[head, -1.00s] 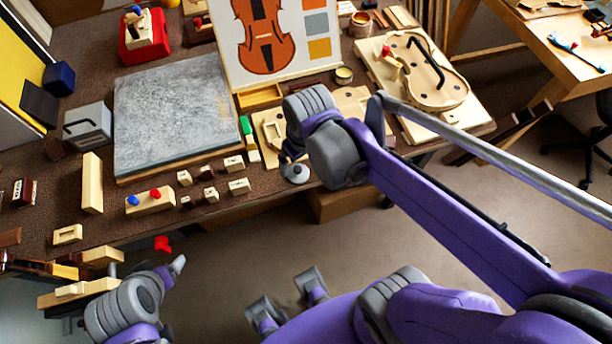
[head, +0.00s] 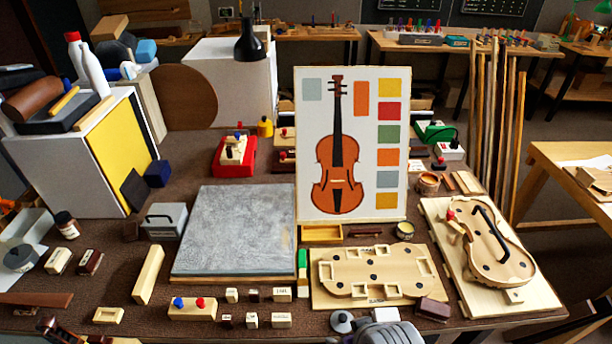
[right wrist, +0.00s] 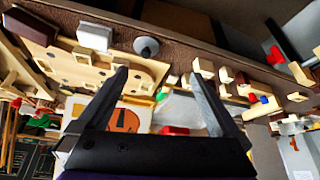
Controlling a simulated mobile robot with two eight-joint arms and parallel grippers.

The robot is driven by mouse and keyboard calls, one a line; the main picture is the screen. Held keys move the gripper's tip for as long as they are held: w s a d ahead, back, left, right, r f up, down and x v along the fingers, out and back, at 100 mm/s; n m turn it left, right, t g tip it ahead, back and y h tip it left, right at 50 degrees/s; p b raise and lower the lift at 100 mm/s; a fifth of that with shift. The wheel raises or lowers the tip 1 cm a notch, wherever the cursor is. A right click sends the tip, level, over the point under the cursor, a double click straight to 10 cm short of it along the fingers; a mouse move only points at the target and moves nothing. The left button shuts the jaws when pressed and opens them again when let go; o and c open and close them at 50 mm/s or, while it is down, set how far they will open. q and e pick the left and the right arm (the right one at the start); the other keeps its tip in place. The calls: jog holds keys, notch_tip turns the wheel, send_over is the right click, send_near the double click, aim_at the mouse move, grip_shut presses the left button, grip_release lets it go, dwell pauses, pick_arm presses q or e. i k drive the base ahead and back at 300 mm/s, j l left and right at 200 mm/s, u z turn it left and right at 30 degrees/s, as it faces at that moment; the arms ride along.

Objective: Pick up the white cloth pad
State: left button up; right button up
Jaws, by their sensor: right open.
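A small white block-like pad (right wrist: 95,37), which I take to be the white cloth pad, shows in the right wrist view at the table's front edge. It lies between a dark brown block (right wrist: 30,27) and a grey round-based piece (right wrist: 146,47). The pad is apart from the fingers, beyond the left one in the picture. My left gripper is not in view.
A pale template board (head: 330,295) lies beside the pad's spot, with a violin body board (head: 455,290) to its right. A grey slab (head: 235,230) and several small blocks lie left. A violin chart (head: 390,215) stands behind. Open floor lies past the front edge.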

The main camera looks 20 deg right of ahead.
aim_at(388, 316)
jog(key=z, duration=1.55)
